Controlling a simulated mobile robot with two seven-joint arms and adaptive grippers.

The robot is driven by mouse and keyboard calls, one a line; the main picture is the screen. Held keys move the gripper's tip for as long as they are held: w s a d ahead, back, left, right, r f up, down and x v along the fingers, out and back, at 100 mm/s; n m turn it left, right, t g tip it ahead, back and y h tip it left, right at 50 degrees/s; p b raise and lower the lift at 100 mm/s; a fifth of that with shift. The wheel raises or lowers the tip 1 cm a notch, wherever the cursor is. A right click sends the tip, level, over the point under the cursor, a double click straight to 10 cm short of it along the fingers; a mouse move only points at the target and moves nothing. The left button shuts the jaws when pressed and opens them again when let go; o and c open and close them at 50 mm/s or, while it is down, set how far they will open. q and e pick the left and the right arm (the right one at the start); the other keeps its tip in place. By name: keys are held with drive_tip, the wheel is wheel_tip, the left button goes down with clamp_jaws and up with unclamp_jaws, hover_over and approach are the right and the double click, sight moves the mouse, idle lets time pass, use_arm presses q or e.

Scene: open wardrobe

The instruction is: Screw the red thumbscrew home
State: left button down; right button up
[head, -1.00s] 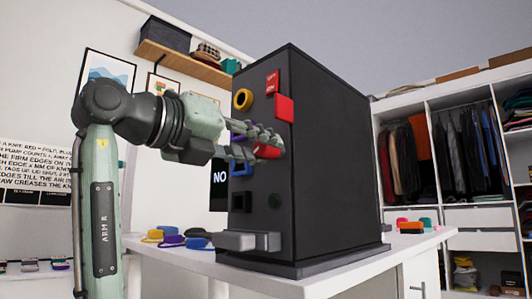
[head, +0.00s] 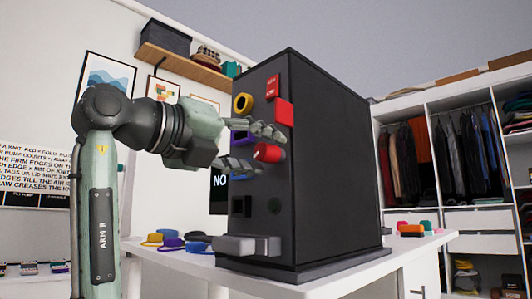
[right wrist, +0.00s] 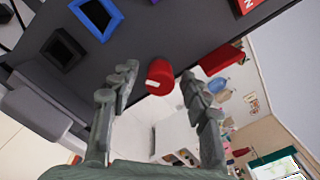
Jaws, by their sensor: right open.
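The red thumbscrew (head: 268,152) sticks out from the front face of the dark cabinet (head: 335,160), below a red block. It also shows in the right wrist view (right wrist: 160,76) as a red knob with a pale mark on its end. My right gripper (head: 256,149) is open, with one finger above the thumbscrew and the other below it. In the right wrist view the fingers (right wrist: 158,78) stand on either side of the thumbscrew, with gaps visible. How deep the thumbscrew sits is hidden. My left gripper is not in view.
The cabinet face also bears a yellow ring (head: 243,103), a red block (head: 284,112), a blue square frame (right wrist: 96,15) and a grey ledge (head: 248,244). Several coloured pieces lie on the white table (head: 180,258) at the left. More lie at the right.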

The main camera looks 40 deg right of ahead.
drive_tip(key=n+p, duration=0.1)
drive_tip(key=n, duration=0.6)
drive_tip(key=shift+r, duration=0.1)
drive_tip(key=n+p, duration=0.1)
drive_tip(key=n, duration=0.4)
drive_tip(key=shift+n, duration=0.3)
drive_tip(key=shift+n+p, duration=0.3)
drive_tip(key=shift+n, duration=0.8)
